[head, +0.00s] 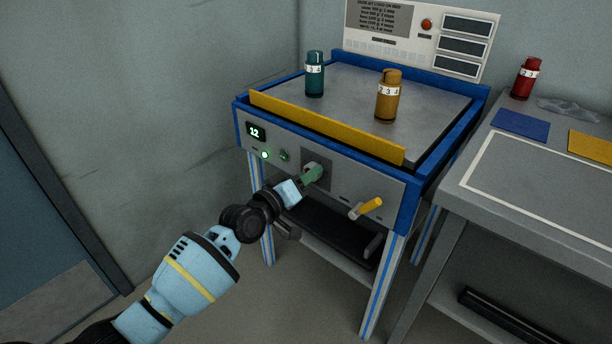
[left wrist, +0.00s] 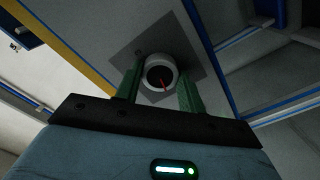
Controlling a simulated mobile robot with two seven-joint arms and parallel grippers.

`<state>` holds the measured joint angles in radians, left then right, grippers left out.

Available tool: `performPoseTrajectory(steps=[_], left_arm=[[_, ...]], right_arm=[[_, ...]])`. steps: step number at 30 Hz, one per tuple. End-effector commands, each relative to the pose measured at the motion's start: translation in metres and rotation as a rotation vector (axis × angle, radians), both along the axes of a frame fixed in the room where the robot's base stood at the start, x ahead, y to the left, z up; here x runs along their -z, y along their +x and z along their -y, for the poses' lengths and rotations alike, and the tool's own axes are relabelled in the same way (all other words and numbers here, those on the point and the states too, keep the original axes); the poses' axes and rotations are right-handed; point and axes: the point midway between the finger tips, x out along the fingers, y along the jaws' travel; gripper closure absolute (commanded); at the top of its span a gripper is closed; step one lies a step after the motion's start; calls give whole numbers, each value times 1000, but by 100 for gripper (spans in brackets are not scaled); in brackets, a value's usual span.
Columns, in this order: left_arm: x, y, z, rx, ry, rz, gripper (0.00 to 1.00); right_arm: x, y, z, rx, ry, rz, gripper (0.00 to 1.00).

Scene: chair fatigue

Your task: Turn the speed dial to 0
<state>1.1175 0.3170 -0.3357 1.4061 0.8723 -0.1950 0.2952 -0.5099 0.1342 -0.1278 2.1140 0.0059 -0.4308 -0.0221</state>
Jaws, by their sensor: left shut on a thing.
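The speed dial (left wrist: 160,75) is a round pale knob with a dark face and a red pointer line, set on a dark square plate (left wrist: 130,50). In the head view the dial (head: 310,168) is on the machine's front panel, partly covered by my gripper. My left gripper (head: 312,174) has its green fingers on either side of the dial and is shut on it; the fingers also show in the left wrist view (left wrist: 160,88). A small display (head: 256,132) on the panel's left reads 12. My right gripper is not in view.
A yellow lever (head: 367,208) sticks out right of the dial. A green lit lamp (head: 264,155) and a green button (head: 285,155) are at left. A teal bottle (head: 315,75) and an orange bottle (head: 388,98) stand on top behind a yellow bar (head: 320,126). A grey table (head: 540,215) is at right.

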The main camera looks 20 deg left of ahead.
Motion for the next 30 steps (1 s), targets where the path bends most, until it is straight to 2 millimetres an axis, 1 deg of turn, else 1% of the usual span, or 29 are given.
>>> performPoseTrajectory(steps=[10,11,15,25,30], left_arm=[[1,0,0,1,-6,-3,84],[1,0,0,1,-5,-3,57],[0,0,0,1,-4,-2,39],[0,-2,-1,0,-3,-1,39],[-1,-18,-7,0,-2,-2,39]], right_arm=[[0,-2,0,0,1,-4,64],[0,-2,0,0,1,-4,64],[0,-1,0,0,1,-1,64],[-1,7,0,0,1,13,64],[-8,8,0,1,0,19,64]])
